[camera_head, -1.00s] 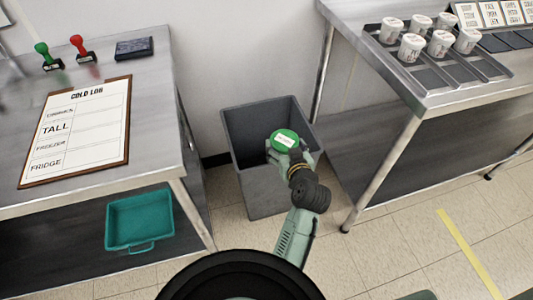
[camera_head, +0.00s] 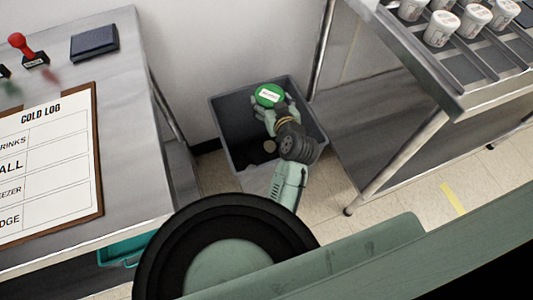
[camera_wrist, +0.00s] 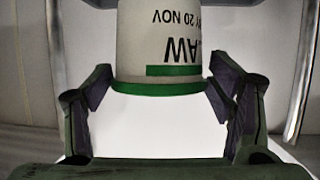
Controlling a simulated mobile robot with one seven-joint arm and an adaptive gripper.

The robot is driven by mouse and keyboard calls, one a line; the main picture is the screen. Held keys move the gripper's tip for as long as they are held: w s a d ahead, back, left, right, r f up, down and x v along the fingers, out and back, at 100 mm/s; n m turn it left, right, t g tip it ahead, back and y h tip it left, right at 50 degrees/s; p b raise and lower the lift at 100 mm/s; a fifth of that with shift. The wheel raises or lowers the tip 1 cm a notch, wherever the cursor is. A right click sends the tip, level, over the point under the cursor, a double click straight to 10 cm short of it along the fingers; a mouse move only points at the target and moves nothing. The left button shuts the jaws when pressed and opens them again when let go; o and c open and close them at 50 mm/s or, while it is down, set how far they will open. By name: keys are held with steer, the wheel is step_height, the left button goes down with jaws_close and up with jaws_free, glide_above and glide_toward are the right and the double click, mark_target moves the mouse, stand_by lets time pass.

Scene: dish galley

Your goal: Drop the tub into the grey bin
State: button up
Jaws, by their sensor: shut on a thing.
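The tub (camera_head: 269,95), with a green lid and a white label, is held in my gripper (camera_head: 270,107) over the grey bin (camera_head: 255,180). In the wrist view the tub's pale, printed side (camera_wrist: 165,35) and green band show between the two fingers (camera_wrist: 160,95), which are shut on it. The bin stands open on the floor between two steel tables. The tub appears over the back part of the bin's opening; its height above the rim is hard to tell. My arm hides part of the bin's front and right side.
The left steel table (camera_head: 135,120) carries a clipboard (camera_head: 50,165), a red-handled stamp (camera_head: 28,48) and a dark pad (camera_head: 95,42). The right table (camera_head: 420,60) holds several white tubs (camera_head: 441,28) in a rack.

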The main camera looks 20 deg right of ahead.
step_height(320, 180, down, 4)
steer(key=b, duration=0.2)
steer(key=shift+f+b, duration=0.1)
steer(key=shift+b, duration=0.2)
steer(key=o, duration=1.5)
steer(key=v, duration=0.7)
steer(key=shift+s, duration=0.2)
steer(key=shift+s, duration=0.1)
